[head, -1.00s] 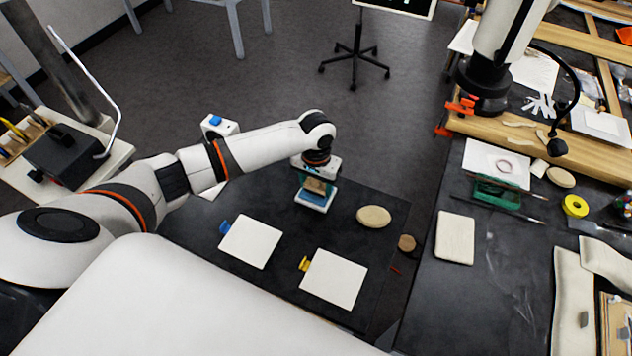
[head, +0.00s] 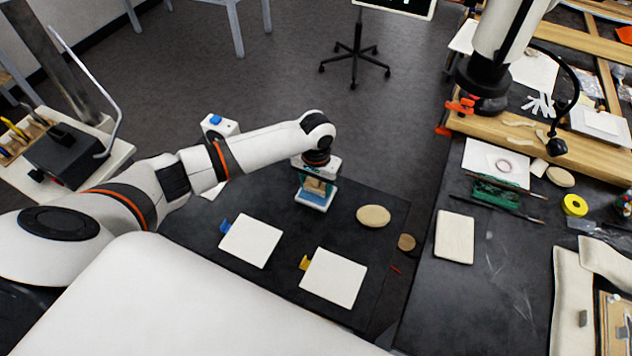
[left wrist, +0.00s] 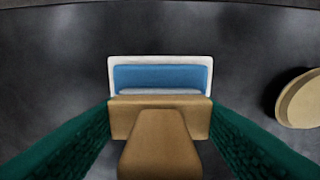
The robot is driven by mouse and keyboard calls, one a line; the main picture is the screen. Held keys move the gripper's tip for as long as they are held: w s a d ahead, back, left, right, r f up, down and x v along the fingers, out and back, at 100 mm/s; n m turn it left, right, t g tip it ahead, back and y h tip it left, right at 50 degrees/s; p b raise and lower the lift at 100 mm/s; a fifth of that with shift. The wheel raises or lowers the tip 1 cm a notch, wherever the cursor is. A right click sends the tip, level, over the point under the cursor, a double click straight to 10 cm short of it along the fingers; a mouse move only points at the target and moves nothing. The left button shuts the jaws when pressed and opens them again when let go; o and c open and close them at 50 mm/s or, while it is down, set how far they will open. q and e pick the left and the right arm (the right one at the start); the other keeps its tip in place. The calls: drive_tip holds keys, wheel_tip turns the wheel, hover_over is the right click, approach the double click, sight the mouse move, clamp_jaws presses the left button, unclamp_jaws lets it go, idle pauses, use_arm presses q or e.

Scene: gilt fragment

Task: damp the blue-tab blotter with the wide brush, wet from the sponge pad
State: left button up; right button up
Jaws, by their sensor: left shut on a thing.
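My left gripper (head: 317,184) points down over the sponge pad (head: 313,199), a blue pad in a white tray. In the left wrist view its green fingers are shut on the wide brush (left wrist: 160,140), which has a tan wooden handle. The brush's pale lower edge overlaps the near part of the blue sponge pad (left wrist: 160,76); I cannot tell whether they touch. The blue-tab blotter (head: 251,241), a white square, lies flat to the front left of the pad. A yellow-tab blotter (head: 334,278) lies to its right. My right gripper is not in view.
A tan oval disc (head: 373,216) lies right of the sponge pad, with a small round brown piece (head: 406,242) beyond it. A white box with a blue top (head: 217,126) stands at the back left. A cluttered bench with a cream block (head: 454,237) runs along the right.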

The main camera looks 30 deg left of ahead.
use_arm(q)
drive_tip(key=shift+s+f+p, duration=0.1)
drive_tip(key=shift+s+p, duration=0.05)
drive_tip(key=shift+p, duration=0.15)
idle(1.1)
wheel_tip(320, 180, up, 7)
drive_tip(key=p, duration=0.8)
idle(0.7)
drive_tip(key=shift+d+b, duration=0.1)
drive_tip(key=shift+b, duration=0.2)
drive_tip(key=d+r+b, duration=0.1)
drive_tip(key=b, duration=0.1)
drive_tip(key=d+r+b, duration=0.1)
drive_tip(key=b, duration=0.1)
drive_tip(key=shift+s+d, duration=0.15)
drive_tip(key=shift+d, duration=0.1)
drive_tip(key=s+d+r+b, duration=0.1)
drive_tip(key=s+r+b, duration=0.1)
drive_tip(key=s+b, duration=0.3)
drive_tip(key=s+d+r+b, duration=0.2)
drive_tip(key=s+b, duration=0.3)
drive_tip(key=s, duration=0.2)
drive_tip(key=shift+s+r+m, duration=0.3)
drive_tip(key=shift+s, duration=0.1)
